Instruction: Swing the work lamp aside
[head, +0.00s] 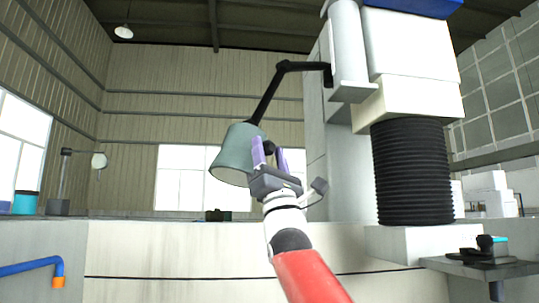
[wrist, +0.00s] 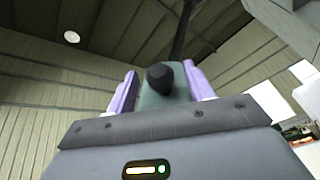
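The work lamp has a grey-green shade (head: 233,152) that hangs from a jointed black arm (head: 268,95) fixed to the machine column at the upper right. My gripper (head: 270,148) is raised at the lamp, its two purple fingers in front of the shade's right side. In the wrist view the fingers stand apart, with a round black knob (wrist: 160,77) and part of the green shade (wrist: 176,98) showing between them. The gripper is open. I cannot tell whether either finger touches the lamp. Part of the shade is hidden behind the fingers.
A large machine with black ribbed bellows (head: 412,172) stands to the right. A long pale tank wall (head: 170,255) runs across the front. A blue pipe (head: 28,266) is at the lower left, and a small dark table (head: 480,267) at the lower right. Space left of the lamp looks clear.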

